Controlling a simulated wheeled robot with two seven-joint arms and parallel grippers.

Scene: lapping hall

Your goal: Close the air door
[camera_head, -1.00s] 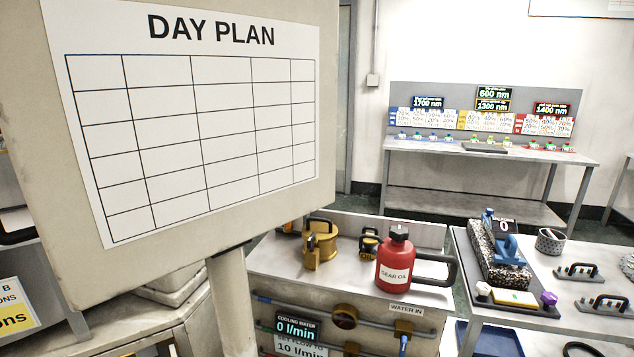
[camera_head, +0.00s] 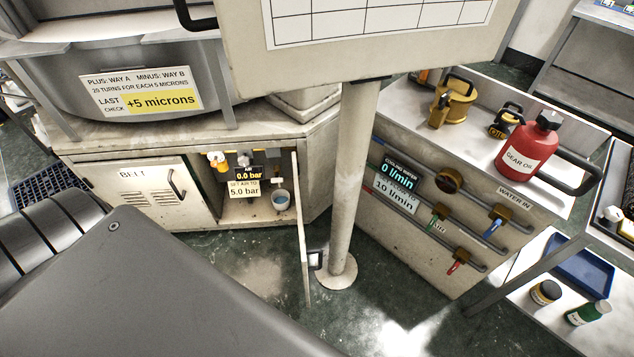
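The air door (camera_head: 302,220) stands open, swung out toward me from a low cabinet and seen nearly edge-on. Behind the door is the open air compartment (camera_head: 236,209), with a yellow-topped fitting (camera_head: 216,159), a display reading 0.0 bar (camera_head: 250,173), a label "set air to 5.0 bar" (camera_head: 244,188) and a small cup with blue inside (camera_head: 281,199). Neither gripper is in view.
A post (camera_head: 350,185) on a round foot (camera_head: 337,272) stands just right of the door, carrying the day plan board (camera_head: 370,45). The belt door (camera_head: 150,190) at left is shut. A water bench (camera_head: 440,220) with a red gear oil can (camera_head: 528,150) stands right. Floor before the cabinet is clear.

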